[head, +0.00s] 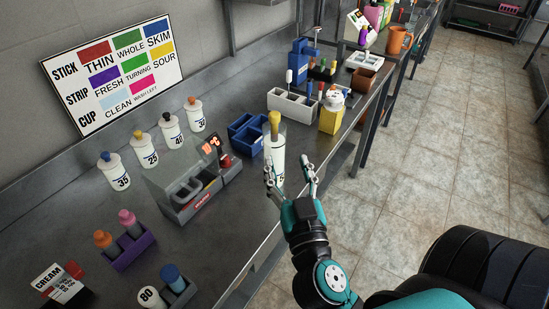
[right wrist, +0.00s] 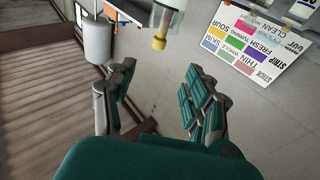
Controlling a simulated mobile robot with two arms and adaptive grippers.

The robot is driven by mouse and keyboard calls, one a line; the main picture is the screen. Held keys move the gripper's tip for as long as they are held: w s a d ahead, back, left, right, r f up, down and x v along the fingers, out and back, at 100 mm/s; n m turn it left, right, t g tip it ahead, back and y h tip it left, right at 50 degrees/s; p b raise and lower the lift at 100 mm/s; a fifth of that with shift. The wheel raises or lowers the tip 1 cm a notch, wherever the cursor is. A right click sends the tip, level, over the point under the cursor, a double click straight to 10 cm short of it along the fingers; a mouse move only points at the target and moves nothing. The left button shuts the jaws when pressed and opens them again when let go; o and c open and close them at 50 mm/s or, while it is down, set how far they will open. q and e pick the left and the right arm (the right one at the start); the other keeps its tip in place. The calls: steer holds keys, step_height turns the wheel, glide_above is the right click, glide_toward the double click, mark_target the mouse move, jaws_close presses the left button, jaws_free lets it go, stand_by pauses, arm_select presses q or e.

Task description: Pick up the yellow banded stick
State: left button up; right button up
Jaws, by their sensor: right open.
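In the head view, a tall pale cylinder (head: 276,155) stands upright near the front edge of the bench. A stick with a yellow-brown top (head: 274,124) rises from its mouth. My right gripper (head: 290,172) is open, its fingers spread just in front of and to the right of the cylinder. In the right wrist view, a yellow-ended piece (right wrist: 160,42) shows beyond my open right gripper (right wrist: 156,92), with nothing between the fingers. Whether the fingers touch the cylinder cannot be told. My left gripper is out of view.
A grey device with a clear cover (head: 200,185) stands left of the cylinder. A blue rack (head: 246,133), a white divided box (head: 292,106) and a yellow container (head: 331,119) stand behind. Several numbered bottles (head: 144,150) line the wall below a colour chart (head: 113,72).

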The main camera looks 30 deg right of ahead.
mark_target(276, 120)
steer(key=p+x, duration=0.4)
steer(key=x, duration=0.5)
steer(key=shift+w+d+r, duration=0.1)
steer(key=shift+w+d, duration=0.05)
steer(key=shift+w, duration=0.05)
steer(key=p+x, duration=0.3)
steer(key=x, duration=0.2)
steer(key=shift+w+d, duration=0.1)
steer(key=shift+d, duration=0.15)
steer(key=shift+w+f, duration=0.15)
steer(key=shift+f, duration=0.05)
steer(key=shift+c, duration=0.9)
jaws_close()
